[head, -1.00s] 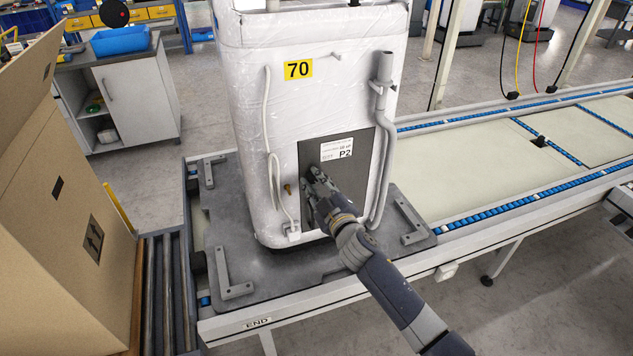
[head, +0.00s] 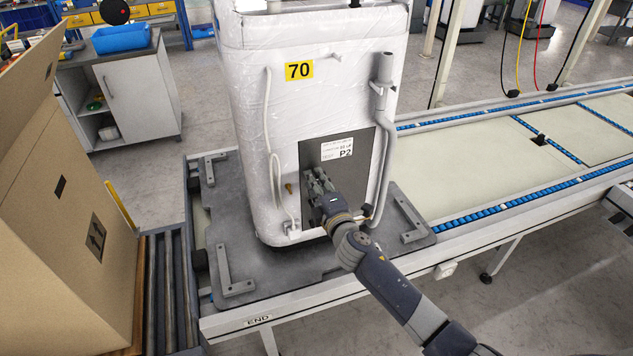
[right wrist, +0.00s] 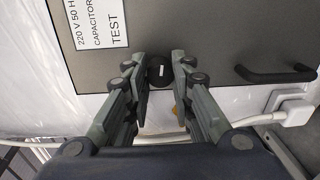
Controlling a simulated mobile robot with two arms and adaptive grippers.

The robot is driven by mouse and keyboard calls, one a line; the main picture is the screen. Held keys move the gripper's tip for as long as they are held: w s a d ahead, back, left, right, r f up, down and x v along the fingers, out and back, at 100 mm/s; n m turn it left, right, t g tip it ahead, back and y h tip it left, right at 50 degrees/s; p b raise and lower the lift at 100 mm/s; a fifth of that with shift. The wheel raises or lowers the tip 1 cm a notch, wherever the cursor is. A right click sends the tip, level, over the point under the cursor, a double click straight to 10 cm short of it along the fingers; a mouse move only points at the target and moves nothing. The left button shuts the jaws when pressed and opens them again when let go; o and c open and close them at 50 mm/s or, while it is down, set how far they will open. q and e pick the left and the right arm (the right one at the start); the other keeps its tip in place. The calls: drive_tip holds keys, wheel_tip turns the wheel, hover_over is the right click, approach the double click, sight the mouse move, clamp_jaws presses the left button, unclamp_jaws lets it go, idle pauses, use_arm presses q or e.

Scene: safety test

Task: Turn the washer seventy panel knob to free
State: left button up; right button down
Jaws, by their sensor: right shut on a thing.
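The washer (head: 335,95), wrapped in clear film, stands upright and carries a yellow label "70" (head: 299,69). A short white mark shows on the knob. In the head view the gripper hides the knob. My left gripper is not in view.
A white hose (head: 274,160) and a grey pipe (head: 388,150) run down either side of the panel. A black handle (right wrist: 275,76) sticks out of the panel in the right wrist view. A cardboard box (head: 60,220) stands at left. The conveyor (head: 480,165) is clear at right.

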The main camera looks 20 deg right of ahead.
drive_tip(key=shift+n, duration=0.5)
idle(0.3)
drive_tip(key=c, duration=1.3)
unclamp_jaws()
drive_tip(key=shift+c, duration=0.2)
drive_tip(key=s, duration=1.2)
drive_tip(key=shift+d+r, duration=0.2)
drive_tip(key=shift+r, duration=0.15)
